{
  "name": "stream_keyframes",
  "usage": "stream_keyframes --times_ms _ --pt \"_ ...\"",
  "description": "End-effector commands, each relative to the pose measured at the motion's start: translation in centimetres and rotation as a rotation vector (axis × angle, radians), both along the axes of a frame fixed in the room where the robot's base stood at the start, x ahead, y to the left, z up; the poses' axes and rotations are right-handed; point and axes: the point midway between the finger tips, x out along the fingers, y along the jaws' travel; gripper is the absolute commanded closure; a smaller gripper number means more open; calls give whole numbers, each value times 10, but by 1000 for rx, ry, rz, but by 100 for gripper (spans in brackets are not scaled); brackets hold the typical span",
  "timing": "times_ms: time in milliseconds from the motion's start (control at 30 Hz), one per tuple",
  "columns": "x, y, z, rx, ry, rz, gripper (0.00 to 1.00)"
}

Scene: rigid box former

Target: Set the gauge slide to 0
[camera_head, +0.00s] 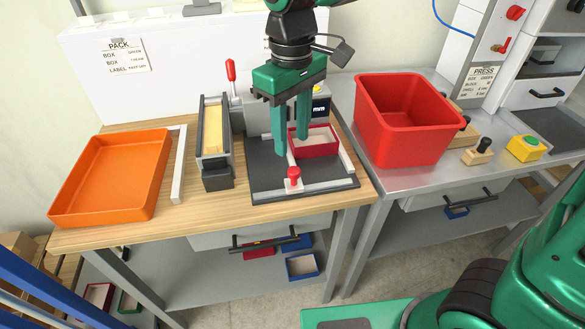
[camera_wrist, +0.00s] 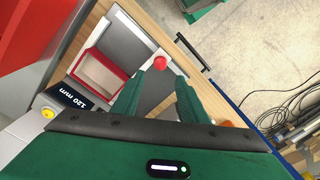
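The gauge slide is a white block with a red knob (camera_head: 293,173) on a dark grey plate (camera_head: 265,180), near its front edge. In the wrist view the red knob (camera_wrist: 159,62) shows just beyond the left fingertip. The display (camera_wrist: 68,97) reads "120 mm", upside down there; the head view shows only "mm". My gripper (camera_head: 291,146) is above the plate, behind and above the knob. Its green fingers are apart, with nothing seen between them.
A small red-walled box (camera_head: 315,150) lies on the plate beside the slide's rail. A narrow grey holder (camera_head: 214,160) and red-handled lever (camera_head: 231,72) stand to the left, with an orange tray (camera_head: 110,180) farther left. A deep red bin (camera_head: 400,130) is on the right.

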Motion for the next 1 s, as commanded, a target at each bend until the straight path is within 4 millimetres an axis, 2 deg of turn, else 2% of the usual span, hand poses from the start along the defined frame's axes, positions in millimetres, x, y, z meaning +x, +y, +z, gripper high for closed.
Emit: stream_keyframes --times_ms 400,600,800,1000 --pt "0 -3 -67 -3 4 -4 60" --pt "0 -3 -93 -2 4 -4 60" --pt "0 -2 -103 -2 2 -4 60" --pt "0 -2 -104 -1 1 -4 60"
